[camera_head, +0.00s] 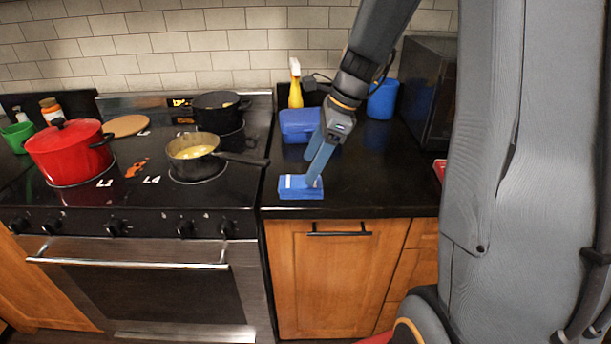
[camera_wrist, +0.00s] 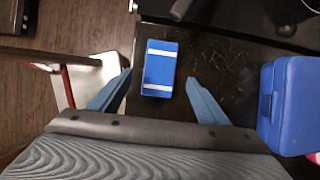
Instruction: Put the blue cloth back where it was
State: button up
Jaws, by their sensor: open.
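The blue cloth (camera_head: 300,190) is folded into a small block with white stripes. It lies on the black counter near its front edge, just right of the stove. In the wrist view the cloth (camera_wrist: 158,72) shows whole, with two white bands. My gripper (camera_head: 311,170) is open and points down at the cloth. In the wrist view its two blue-grey fingers (camera_wrist: 159,80) are spread, one on each side of the cloth in the picture, with gaps to it. Nothing is held. Whether the fingertips are down at the cloth's height I cannot tell.
A blue box (camera_head: 299,124) stands behind the cloth, with a yellow spray bottle (camera_head: 295,90) and a blue canister (camera_head: 382,99) farther back. On the stove, a pan (camera_head: 193,150) points its handle toward the counter. The counter right of the cloth is clear.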

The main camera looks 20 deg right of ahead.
jog(key=w+v, duration=0.1)
jog(key=v, duration=0.5)
jog(key=s+a+f+n+h, duration=0.2)
jog(key=s+f+n, duration=0.3)
jog(key=s+n, duration=0.3)
jog(key=s+a+f+n+h, duration=0.2)
jog(key=s+f+n, duration=0.4)
jog(key=n, duration=0.7)
jog(key=s+a, duration=0.1)
jog(key=s, duration=0.1)
jog(key=shift+s+f+n+g+b, duration=0.2)
jog(key=shift+s+n+g+b, duration=0.1)
jog(key=shift+s+n+b, duration=0.1)
